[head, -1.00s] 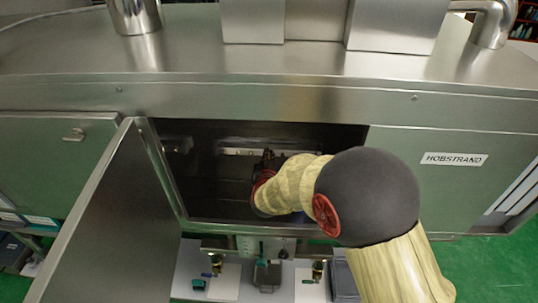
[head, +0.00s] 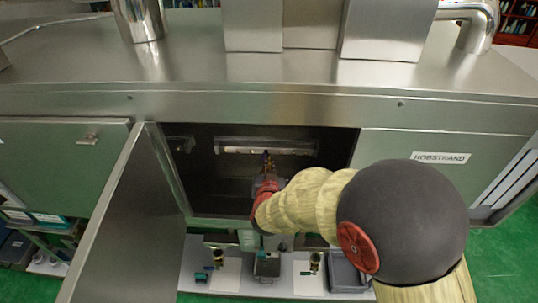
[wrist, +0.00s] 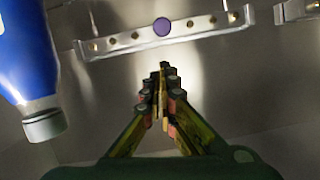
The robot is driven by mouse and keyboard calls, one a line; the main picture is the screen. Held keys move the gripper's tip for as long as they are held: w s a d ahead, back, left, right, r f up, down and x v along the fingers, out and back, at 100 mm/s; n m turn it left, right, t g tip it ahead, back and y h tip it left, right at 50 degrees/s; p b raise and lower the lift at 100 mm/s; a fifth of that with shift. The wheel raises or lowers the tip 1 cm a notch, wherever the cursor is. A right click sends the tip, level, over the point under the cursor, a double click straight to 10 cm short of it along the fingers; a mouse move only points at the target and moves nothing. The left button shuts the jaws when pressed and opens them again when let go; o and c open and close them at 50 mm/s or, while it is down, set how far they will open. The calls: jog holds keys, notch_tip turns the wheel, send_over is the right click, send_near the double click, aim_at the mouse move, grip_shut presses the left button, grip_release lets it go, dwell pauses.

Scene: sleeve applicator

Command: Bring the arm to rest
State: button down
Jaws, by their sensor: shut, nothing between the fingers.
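My gripper (head: 268,163) reaches into the open compartment of the steel machine (head: 240,100). Its fingers are shut and empty, and they also show in the wrist view (wrist: 163,100). They point toward the compartment's inner back. My arm comes in from the lower right of the head view and hides part of the compartment's right side and lower edge.
A pale bar (head: 265,146) with several brass nozzles and one purple disc crosses the compartment, beyond my fingertips. A blue bottle with a grey cap (wrist: 28,70) is close at the left in the wrist view. The open door (head: 125,220) stands left of my arm. A white shelf (head: 225,277) lies below.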

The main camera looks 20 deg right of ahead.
jog(key=s+a+r+n+g+y, duration=0.2)
jog(key=s+r+y, duration=0.1)
jog(key=s+r, duration=0.25)
jog(key=s+a+r+n+g+y, duration=0.1)
jog(key=s+a+r+n+y, duration=0.1)
jog(key=s+a+r+y, duration=0.3)
jog(key=s+d+r+g+h, duration=0.1)
jog(key=s+d, duration=0.2)
jog(key=s, duration=0.4)
jog(key=s+d+r+g+h, duration=0.1)
jog(key=s+d+g, duration=0.1)
jog(key=s, duration=0.5)
jog(key=s+d+r+n+g+h, duration=0.1)
jog(key=s+d+g+h, duration=0.1)
jog(key=s, duration=0.5)
jog(key=shift+s+d, duration=0.15)
jog(key=shift+d, duration=0.75)
